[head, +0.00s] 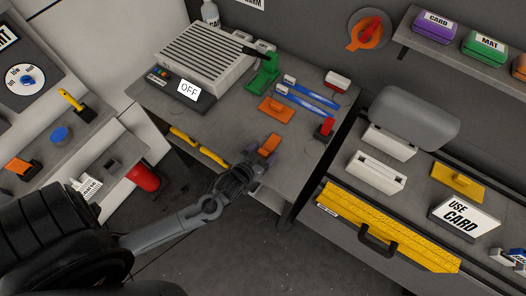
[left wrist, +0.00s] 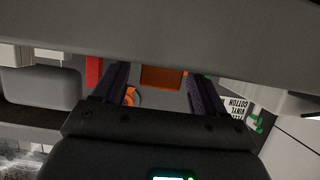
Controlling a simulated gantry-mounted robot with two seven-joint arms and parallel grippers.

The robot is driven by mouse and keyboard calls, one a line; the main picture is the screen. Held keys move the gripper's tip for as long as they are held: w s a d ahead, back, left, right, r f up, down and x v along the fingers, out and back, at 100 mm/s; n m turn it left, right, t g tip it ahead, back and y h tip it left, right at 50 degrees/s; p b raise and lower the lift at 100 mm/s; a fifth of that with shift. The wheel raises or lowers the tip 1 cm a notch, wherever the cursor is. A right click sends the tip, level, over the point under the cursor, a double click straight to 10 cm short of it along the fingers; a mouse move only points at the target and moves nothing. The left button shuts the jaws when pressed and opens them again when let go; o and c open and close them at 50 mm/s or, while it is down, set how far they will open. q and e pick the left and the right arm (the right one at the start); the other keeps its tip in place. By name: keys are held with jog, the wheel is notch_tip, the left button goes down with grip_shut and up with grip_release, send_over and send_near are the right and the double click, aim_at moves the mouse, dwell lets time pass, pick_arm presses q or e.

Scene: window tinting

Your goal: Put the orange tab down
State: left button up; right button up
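The orange tab (head: 269,144) is at the fingertips of my left gripper (head: 264,151), at the front part of the grey workbench (head: 300,163) in the head view. I cannot tell whether the tab touches the bench. My right gripper is not in view.
Behind the gripper lie another orange tool (head: 276,109), a green tool (head: 264,75), blue-and-white strips (head: 308,97) and a red tool (head: 325,129). A grey machine marked OFF (head: 188,90) stands at the back left. The bench's front right area is clear.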

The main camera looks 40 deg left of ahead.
pick_arm(q)
jog(key=shift+r, duration=0.2)
jog(key=s+d+r+m+g+h, duration=0.1)
jog(key=s+d+r+g, duration=0.1)
jog(key=s, duration=0.3)
jog(key=s+d+r+m+g, duration=0.1)
jog(key=s+d+r+g, duration=0.1)
jog(key=s+g, duration=0.2)
jog(key=s+d+r+m+g+h, duration=0.1)
jog(key=s+d+r+m+g, duration=0.1)
jog(key=s, duration=0.6)
jog(key=shift+d+g+h+p, duration=0.15)
jog(key=shift+g+h+p, duration=0.25)
jog(key=shift+g, duration=0.5)
